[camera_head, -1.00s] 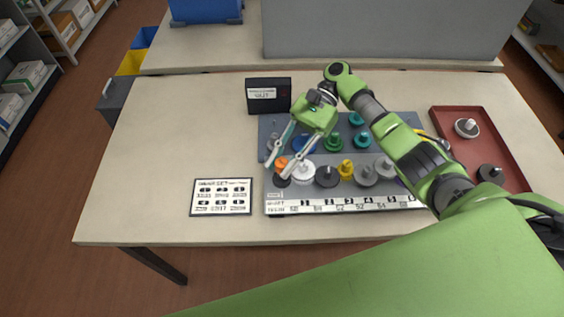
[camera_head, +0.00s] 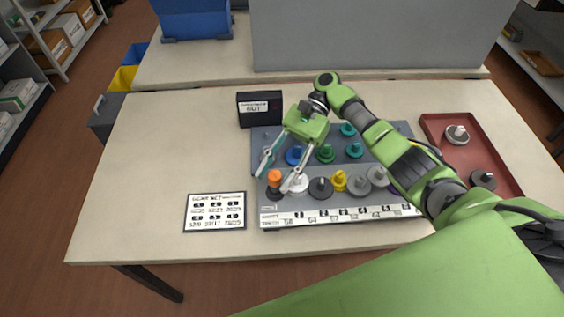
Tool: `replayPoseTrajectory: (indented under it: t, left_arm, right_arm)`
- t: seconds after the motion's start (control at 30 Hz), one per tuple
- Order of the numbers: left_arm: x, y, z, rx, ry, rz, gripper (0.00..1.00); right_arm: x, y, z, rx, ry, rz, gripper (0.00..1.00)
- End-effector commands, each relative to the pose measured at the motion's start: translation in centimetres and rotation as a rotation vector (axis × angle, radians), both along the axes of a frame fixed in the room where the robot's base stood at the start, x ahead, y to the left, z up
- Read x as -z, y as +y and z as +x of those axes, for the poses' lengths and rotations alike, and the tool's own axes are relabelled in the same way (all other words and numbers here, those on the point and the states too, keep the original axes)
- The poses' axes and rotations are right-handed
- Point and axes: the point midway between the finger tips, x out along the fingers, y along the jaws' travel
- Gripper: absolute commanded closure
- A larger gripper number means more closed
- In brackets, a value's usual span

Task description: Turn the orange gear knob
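The orange gear knob (camera_head: 274,178) stands upright at the left end of the front row on the grey gear board (camera_head: 407,130), with a dark base under it. My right gripper (camera_head: 273,183) reaches in from the right with its fingers spread. One finger is to the left of the orange knob and behind it, the other to its right, by the white gear (camera_head: 299,184). Whether either finger touches the knob cannot be told. My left gripper is not in view.
Blue, green, teal, yellow and grey gears stand close by on the board. A black box (camera_head: 259,109) stands behind it, a printed card (camera_head: 215,211) lies to the left, and a red tray (camera_head: 437,124) with gears is at the right. The table's left side is clear.

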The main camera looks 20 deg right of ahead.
Motion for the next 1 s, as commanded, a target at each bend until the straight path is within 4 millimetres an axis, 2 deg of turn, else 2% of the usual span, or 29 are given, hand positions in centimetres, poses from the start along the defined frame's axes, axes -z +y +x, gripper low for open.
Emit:
replayPoseTrajectory:
  t: [0.37,0.7,1.0]
  left_arm:
    - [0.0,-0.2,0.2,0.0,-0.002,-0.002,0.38]
    - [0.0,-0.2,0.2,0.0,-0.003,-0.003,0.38]
    - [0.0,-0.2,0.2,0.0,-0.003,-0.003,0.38]
  right_arm:
    - [-1.9,-3.6,2.6,0.004,-0.001,-0.004,0.62]
    - [-2.5,-5.0,3.5,0.001,0.002,-0.002,0.62]
    - [-2.6,-5.3,3.7,0.003,-0.001,-0.001,0.62]
